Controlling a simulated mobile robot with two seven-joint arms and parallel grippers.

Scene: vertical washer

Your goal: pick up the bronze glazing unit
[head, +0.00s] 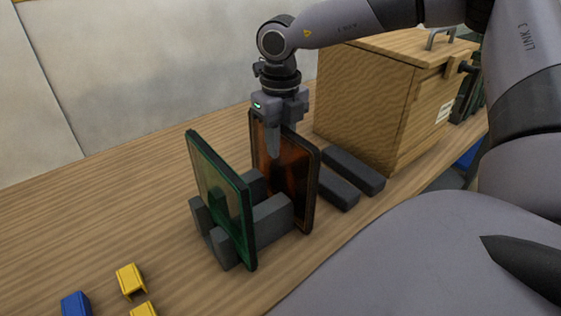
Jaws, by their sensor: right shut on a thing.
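The bronze glazing unit (295,172) is a dark-framed, reddish-brown pane that stands upright at the right end of a dark grey rack (270,222). My right gripper (273,150) comes down from above and is shut on its upper edge, with one finger showing against the pane's left face. The other finger is hidden behind the pane. The rack partly covers the pane's lower part, so I cannot tell whether its bottom is still seated. My left gripper is not in view.
A green glazing unit (222,200) stands upright at the rack's left end. Two dark grey bars (353,172) lie right of the bronze pane, before a wooden crate (375,90). Yellow blocks (131,280) and a blue block (76,305) lie at front left. The table's left is clear.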

